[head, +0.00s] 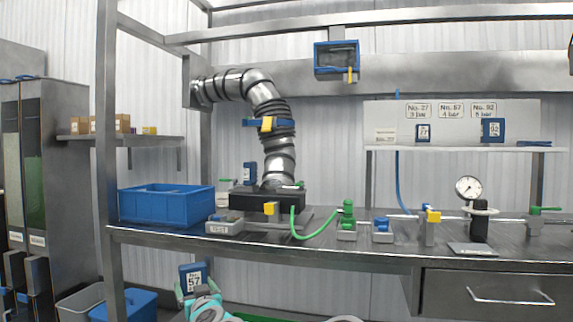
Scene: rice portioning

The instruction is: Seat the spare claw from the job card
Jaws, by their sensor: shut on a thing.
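My gripper (202,292) is low at the bottom of the head view, in front of and below the bench. It is shut on a blue numbered block (183,271) with a white label that reads 57 or 67. The block is upright, and the gripper hides its lower part. Similar blue blocks marked 27 (423,140) and 92 (493,130) stand on the right shelf. Signs above read No. 27, No. 67 (452,110) and No. 92, with bar values. I cannot tell which thing is the spare claw or the job card.
The steel bench (350,252) carries a blue bin (166,205), a black unit (268,200) under a silver duct, green and blue valves, and a gauge (468,188). The shelf (460,149) is bare below the No. 67 sign. A steel post (106,120) stands left; bins sit below.

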